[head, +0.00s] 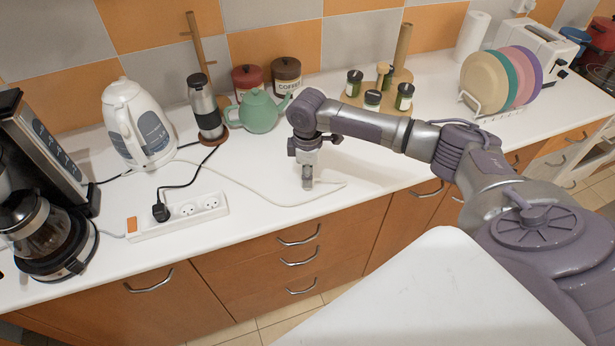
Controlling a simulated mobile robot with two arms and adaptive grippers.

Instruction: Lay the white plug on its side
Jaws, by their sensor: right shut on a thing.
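My right gripper (307,182) points down at the counter right of the power strip, its fingers shut low over the worktop. It is shut on the white plug, which is small and mostly hidden by the fingers; I cannot tell its tilt. A thin white cable (250,190) runs from the white kettle (138,124) across the counter, loops near the front edge and curves back to the gripper. My left gripper is not in view.
A white power strip (178,216) holds a black plug (160,212). A coffee maker (45,215) stands left. A steel flask (206,108), green teapot (258,112) and spice jars on a wooden stand (345,98) are behind. The counter right of my gripper is clear.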

